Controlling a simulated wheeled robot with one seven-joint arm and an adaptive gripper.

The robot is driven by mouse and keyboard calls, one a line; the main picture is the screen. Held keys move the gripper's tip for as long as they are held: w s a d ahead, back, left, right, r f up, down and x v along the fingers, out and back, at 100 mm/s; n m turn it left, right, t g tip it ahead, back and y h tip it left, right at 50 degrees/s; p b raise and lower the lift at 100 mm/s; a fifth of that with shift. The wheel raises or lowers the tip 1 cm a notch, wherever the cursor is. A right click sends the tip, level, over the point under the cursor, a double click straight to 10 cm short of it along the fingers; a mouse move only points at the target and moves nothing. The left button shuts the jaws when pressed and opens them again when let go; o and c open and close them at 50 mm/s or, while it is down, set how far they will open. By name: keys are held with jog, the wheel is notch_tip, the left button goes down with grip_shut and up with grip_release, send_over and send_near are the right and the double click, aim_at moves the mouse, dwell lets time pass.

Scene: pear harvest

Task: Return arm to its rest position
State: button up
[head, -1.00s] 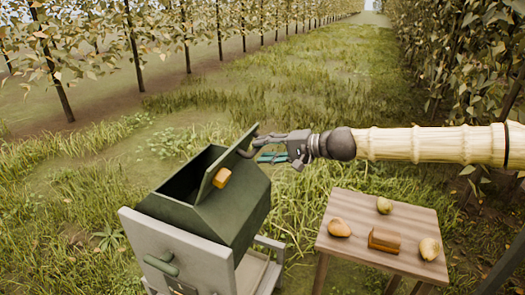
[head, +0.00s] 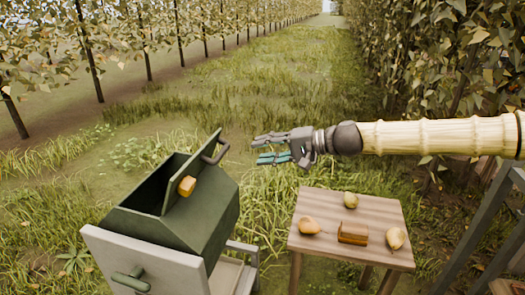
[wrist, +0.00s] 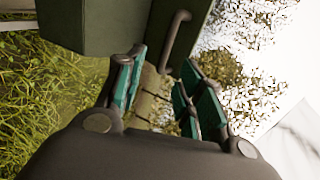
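My gripper (head: 272,148) is open and empty. It stretches left on my arm, above the gap between a green box and a small wooden table. Its teal-lined fingers also show spread apart in the wrist view (wrist: 160,88). The green box (head: 195,225) has its lid (head: 192,180) raised. The lid's dark handle (head: 216,152) is left of the fingertips, with a gap between. In the wrist view the handle (wrist: 173,45) shows beyond the fingers.
The wooden table (head: 375,215) holds pears (head: 310,226) and a brown block (head: 352,233). An orange-yellow piece (head: 187,186) is on the lid. A grey frame (head: 480,235) stands at right. The grass row ahead is clear.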

jog(key=s+a+f+g+h, duration=0.15)
jog(key=s+f, duration=0.25)
jog(key=f, duration=0.6)
jog(key=s+f+h, duration=0.2)
jog(key=s+f, duration=0.3)
jog(key=f, duration=0.6)
jog(key=s+a+f+g+h, duration=0.15)
jog(key=s+f, duration=0.25)
jog(key=f, duration=0.6)
jog(key=s+d+f+h, duration=0.2)
jog(key=s+d+f, duration=0.1)
jog(key=s+f, duration=0.35)
jog(key=s+d+f+h, duration=0.1)
jog(key=s+d+f, duration=0.2)
jog(key=s+f, duration=0.3)
jog(key=s+d+f+n+h, duration=0.1)
jog(key=s+d+f+h, duration=0.15)
jog(key=s+d, duration=0.35)
jog(key=s+d+f+n+g+h, duration=0.1)
jog(key=s+d+f+h, duration=0.1)
jog(key=s+d+f, duration=0.35)
jog(key=s+d+f+n+h, duration=0.1)
jog(key=s+d+f+h, duration=0.1)
jog(key=s+d, duration=0.55)
notch_tip(320, 180, up, 24)
jog(key=p, duration=2.3)
jog(key=shift+a+f, duration=0.2)
jog(key=shift+s, duration=0.1)
